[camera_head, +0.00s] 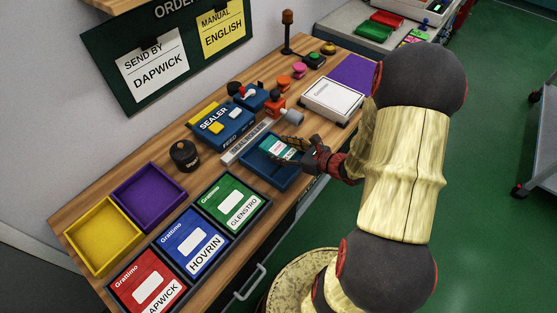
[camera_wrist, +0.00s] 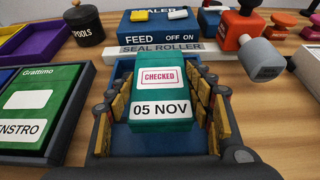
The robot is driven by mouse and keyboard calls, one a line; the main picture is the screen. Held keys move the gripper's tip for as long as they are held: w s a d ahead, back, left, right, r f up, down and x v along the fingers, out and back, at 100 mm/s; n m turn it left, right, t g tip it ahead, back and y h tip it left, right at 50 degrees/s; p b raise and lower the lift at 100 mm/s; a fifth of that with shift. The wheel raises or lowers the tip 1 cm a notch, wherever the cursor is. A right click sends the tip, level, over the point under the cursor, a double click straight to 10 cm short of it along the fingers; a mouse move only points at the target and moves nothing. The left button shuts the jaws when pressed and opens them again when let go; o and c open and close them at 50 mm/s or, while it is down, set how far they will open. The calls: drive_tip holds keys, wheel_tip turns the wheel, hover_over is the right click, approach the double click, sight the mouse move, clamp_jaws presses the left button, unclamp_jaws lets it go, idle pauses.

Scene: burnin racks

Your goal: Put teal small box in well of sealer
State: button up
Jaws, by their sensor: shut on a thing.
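The teal small box (camera_head: 276,146) is between the fingers of my gripper (camera_head: 304,154). In the wrist view the box (camera_wrist: 160,120) shows a red CHECKED stamp and a white 05 NOV label. My gripper is shut on its sides. The blue well (camera_head: 257,172) lies in front of the sealer's seal roller, and its walls (camera_wrist: 118,84) show around the box in the wrist view. The box is over or within the well; I cannot tell whether it touches the floor. The blue sealer (camera_head: 222,130) stands behind, marked FEED and OFF ON.
A grey seal roller bar (camera_head: 246,143) runs along the well's back. Green (camera_head: 232,201), blue (camera_head: 191,241) and red (camera_head: 147,282) labelled boxes stand at front left. A white box (camera_head: 332,101) is at right. A black pot (camera_head: 184,155) stands left of the sealer.

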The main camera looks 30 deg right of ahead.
drive_tip(key=shift+w+a+f, duration=0.2)
drive_tip(key=shift+a+f, duration=0.05)
drive_tip(key=shift+f, duration=0.1)
drive_tip(key=shift+w+a+f+b, duration=0.1)
drive_tip(key=shift+f+b, duration=0.45)
drive_tip(key=shift+f, duration=0.35)
drive_tip(key=shift+w+a+f+b, duration=0.1)
drive_tip(key=shift+f+b, duration=0.45)
drive_tip(key=shift+f, duration=0.3)
drive_tip(key=shift+f, duration=0.2)
drive_tip(key=o, duration=1.2)
drive_tip(key=shift+r, duration=0.1)
